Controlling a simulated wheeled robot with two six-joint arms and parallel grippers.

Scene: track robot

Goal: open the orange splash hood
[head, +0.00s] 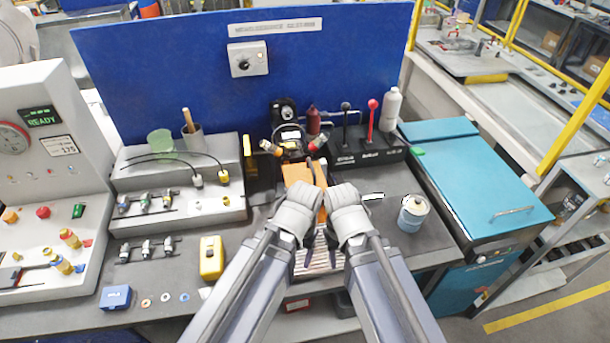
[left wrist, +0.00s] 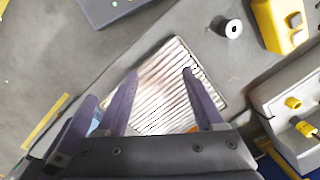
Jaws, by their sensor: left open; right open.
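The orange splash hood (head: 300,174) is in the middle of the bench in the head view, in front of the dark machine with hoses. My wrists hide part of it, and I cannot tell if it is closed. My left gripper (left wrist: 160,73) is open and empty over a ribbed metal grate (left wrist: 165,95) in the left wrist view. A small orange patch shows at the bottom edge there, behind the gripper body. My right gripper (head: 333,236) is open, close beside the left one, in front of the hood.
A yellow device (head: 211,257) lies to the left. A lever box (head: 365,150) and a teal-lidded chest (head: 480,185) stand at the right. A blue panel (head: 180,70) closes off the back.

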